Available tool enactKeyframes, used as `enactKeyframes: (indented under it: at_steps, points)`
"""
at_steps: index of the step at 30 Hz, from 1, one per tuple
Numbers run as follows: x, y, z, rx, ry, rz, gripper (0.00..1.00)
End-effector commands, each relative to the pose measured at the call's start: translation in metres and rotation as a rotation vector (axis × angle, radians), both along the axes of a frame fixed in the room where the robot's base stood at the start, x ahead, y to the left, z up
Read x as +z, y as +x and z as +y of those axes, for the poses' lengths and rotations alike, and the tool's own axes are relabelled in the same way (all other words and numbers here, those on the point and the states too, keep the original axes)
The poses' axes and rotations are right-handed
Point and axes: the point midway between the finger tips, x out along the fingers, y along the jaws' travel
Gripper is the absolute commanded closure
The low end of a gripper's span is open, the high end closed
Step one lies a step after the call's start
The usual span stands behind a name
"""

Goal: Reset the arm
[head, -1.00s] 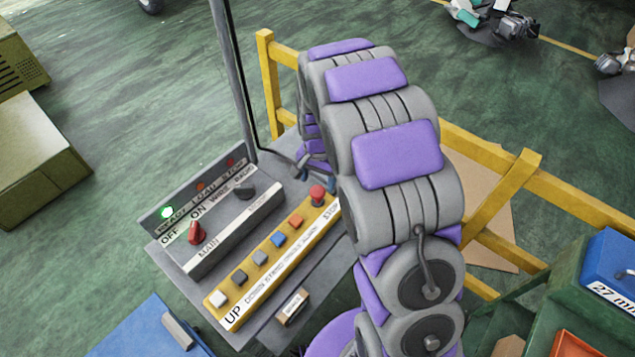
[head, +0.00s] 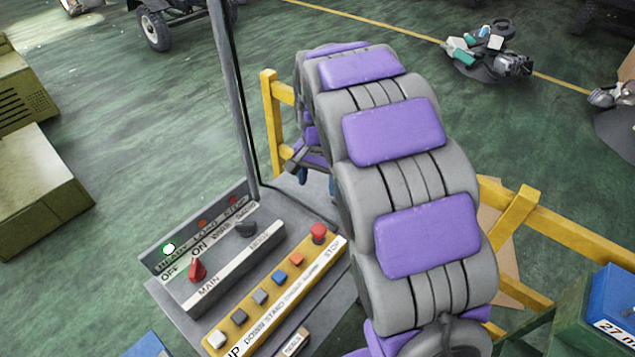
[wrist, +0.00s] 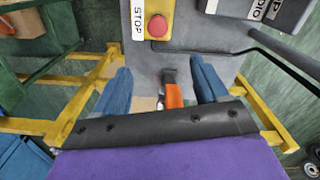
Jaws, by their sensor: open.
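My gripper (head: 317,180) is at the far end of my grey and purple arm, just past the right side of the control console (head: 320,215). In the wrist view its two blue fingers (wrist: 160,88) stand wide apart, open, with nothing gripped. An orange and black object (wrist: 173,92) shows between the fingers, near the console's edge; whether it is touched cannot be told. The red STOP button (wrist: 158,25) is beyond the fingertips in the wrist view, and the same red button (head: 319,232) shows on the yellow strip in the head view. My arm hides part of the console's right side.
A dark pole (head: 233,95) rises behind the console. A yellow railing (head: 560,230) runs behind and right of my arm. A blue box (head: 610,300) stands at lower right, olive cabinets (head: 40,195) at left. Open green floor (head: 150,120) lies beyond.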

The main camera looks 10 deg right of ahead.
Motion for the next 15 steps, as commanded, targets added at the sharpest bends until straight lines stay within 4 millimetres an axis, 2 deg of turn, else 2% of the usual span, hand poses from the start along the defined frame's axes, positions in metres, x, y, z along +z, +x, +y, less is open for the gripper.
enactKeyframes:
  at_steps: [11,15]
  points:
    - [0.0,-0.002,0.0,0.002,0.0,0.001,0.27]
    - [0.004,-0.019,-0.002,0.029,-0.002,0.011,0.27]
